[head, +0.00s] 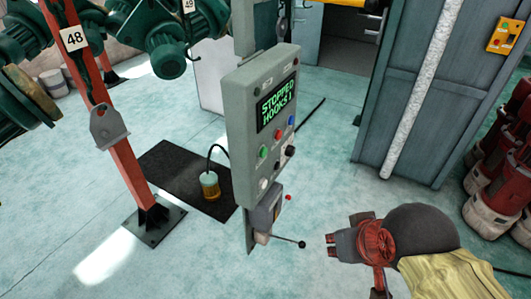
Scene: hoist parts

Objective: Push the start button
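A grey control panel (268,125) stands upright on a post, its face turned to the right. Its screen (277,103) reads "STOPPED HOOKS 1" in green letters. Below the screen are a green button (263,152), a red button (277,135) and a blue button (291,120). Lower down are a white button and dark knobs. No label telling which button is start is readable. My gripper (331,245) is right of and below the panel, pointing left, apart from the buttons.
A small box (267,211) under the panel has a lever with a black knob (302,244) near my gripper in the picture. A red post (123,165) and green hoists stand left. A grey cabinet (415,90) and red-white canisters (495,210) stand right.

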